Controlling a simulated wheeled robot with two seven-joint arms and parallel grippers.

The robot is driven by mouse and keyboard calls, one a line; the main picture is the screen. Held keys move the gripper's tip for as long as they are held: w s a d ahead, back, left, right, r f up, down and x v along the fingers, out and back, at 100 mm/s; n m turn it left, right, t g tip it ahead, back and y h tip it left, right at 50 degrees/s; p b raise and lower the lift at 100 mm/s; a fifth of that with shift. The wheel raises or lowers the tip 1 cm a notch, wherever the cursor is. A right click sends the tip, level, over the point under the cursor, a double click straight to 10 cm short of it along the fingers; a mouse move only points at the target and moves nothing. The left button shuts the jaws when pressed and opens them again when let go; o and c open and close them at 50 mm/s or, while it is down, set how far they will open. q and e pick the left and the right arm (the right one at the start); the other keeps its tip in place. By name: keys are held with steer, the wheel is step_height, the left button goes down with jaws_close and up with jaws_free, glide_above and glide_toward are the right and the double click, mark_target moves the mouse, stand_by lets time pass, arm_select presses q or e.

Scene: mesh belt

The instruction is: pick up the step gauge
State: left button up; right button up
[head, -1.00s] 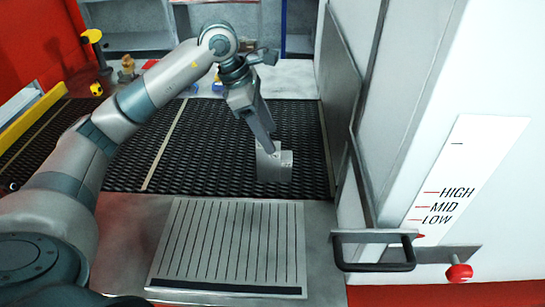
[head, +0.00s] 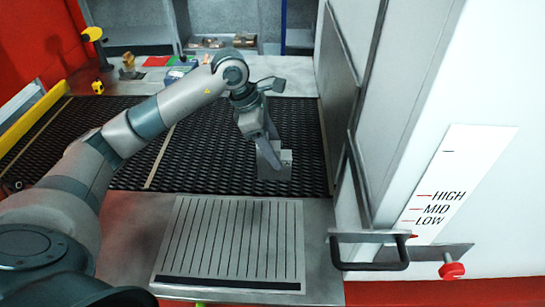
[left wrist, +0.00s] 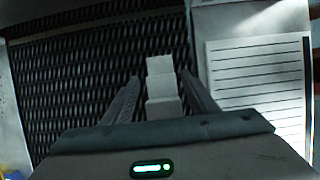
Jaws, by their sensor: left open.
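The step gauge, a light grey stepped metal block (head: 281,170), stands on the black mesh belt (head: 215,150) near its front right part. My left gripper (head: 270,158) comes down over it from behind and partly hides its left side. In the left wrist view the gauge (left wrist: 160,85) shows its steps between the two spread fingers of my left gripper (left wrist: 160,78), with a dark gap on each side. The fingers are open; I cannot tell how far down beside the block they reach. My right gripper is not in view.
A white slotted plate (head: 230,240) lies on the metal ledge in front of the belt. A tall panel with a black handle (head: 370,255) and a red knob (head: 452,270) stand to the right. A yellow rail (head: 35,120) lies at the far left.

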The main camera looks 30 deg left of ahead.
arm_select(q)
steer(key=shift+p+x, duration=0.65)
steer(key=shift+x, duration=1.1)
steer(key=shift+s, duration=0.2)
steer(key=shift+c, duration=0.3)
jaws_close()
